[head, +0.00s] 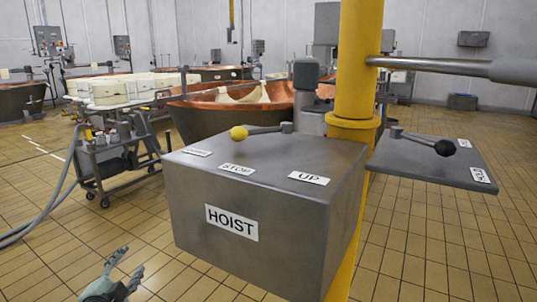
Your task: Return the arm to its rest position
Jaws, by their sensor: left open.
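My left gripper (123,272) shows at the bottom left, low in front of the grey hoist box. Its fingers are open with nothing between them, and it is apart from the box. The rest of the left arm is mostly out of the picture. My right gripper is not in view. The grey hoist box (300,255) has labels HOIST, STOP and UP and a third label too small to read. A lever with a yellow knob (239,132) lies across the top of the box and points left, near the STOP label.
A yellow post (357,70) stands behind the box. A side plate (425,165) with a black-knobbed lever (445,148) is on the right. A wheeled cart (105,160) and copper vats (190,125) stand behind. A grey hose (60,195) crosses the left floor.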

